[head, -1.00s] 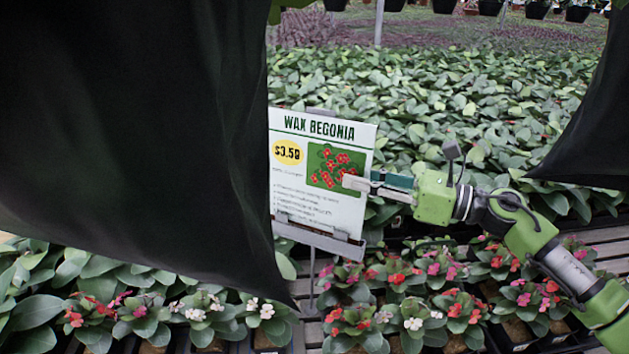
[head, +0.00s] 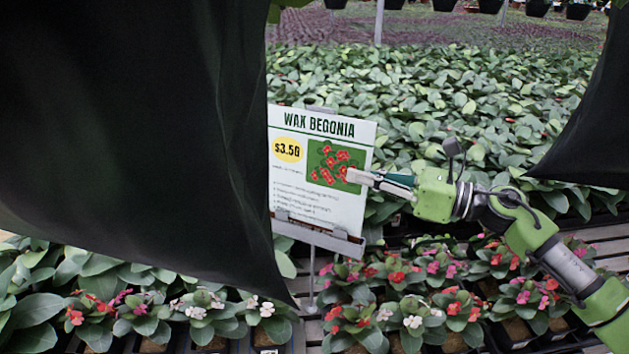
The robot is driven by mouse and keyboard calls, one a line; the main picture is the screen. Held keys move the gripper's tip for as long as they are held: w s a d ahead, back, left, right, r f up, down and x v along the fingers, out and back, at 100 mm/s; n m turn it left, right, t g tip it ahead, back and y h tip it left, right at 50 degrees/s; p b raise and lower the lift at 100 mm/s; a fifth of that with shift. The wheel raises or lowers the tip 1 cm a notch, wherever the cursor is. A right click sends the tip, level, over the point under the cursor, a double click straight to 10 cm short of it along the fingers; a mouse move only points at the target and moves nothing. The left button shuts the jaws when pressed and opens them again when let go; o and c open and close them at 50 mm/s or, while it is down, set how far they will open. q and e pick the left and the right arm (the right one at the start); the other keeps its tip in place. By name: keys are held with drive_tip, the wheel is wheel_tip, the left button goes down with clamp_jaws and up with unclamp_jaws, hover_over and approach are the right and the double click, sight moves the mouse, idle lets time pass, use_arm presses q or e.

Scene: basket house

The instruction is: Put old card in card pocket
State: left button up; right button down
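A white sign card (head: 320,205) reading "WAX BEGONIA" with a yellow price spot stands in a grey metal holder (head: 318,237) on a thin post. My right gripper (head: 362,180) reaches in from the right, with its fingertips at the card's right edge, in front of the red flower picture. Whether the fingers are closed on the card's edge or only beside it cannot be told. My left gripper is not in view. No separate card pocket can be made out.
Dark cloth (head: 130,120) covers the left side, and another dark piece (head: 590,120) hangs at the upper right. Potted flowering begonias (head: 400,310) stand in trays on slatted benches below the sign. Dense green plants (head: 470,90) fill the back.

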sight(367, 139)
drive_tip(key=shift+w+d+r+p, duration=0.15)
drive_tip(key=shift+r+p, duration=0.5)
drive_tip(key=shift+r, duration=0.55)
drive_tip(key=shift+w+r+p, duration=0.2)
drive_tip(key=shift+r+p, duration=0.4)
drive_tip(key=shift+r, duration=0.65)
drive_tip(key=shift+w+d+r+p, duration=0.15)
drive_tip(key=shift+r+p, duration=0.5)
drive_tip(key=shift+r, duration=0.55)
drive_tip(key=shift+s+a, duration=0.1)
drive_tip(key=s+a, duration=0.1)
drive_tip(key=s, duration=0.1)
drive_tip(key=s+a+p, duration=0.1)
drive_tip(key=s, duration=0.1)
drive_tip(key=s+a+r, duration=0.1)
drive_tip(key=s, duration=0.1)
drive_tip(key=shift+p, duration=0.35)
drive_tip(key=shift+f, duration=0.1)
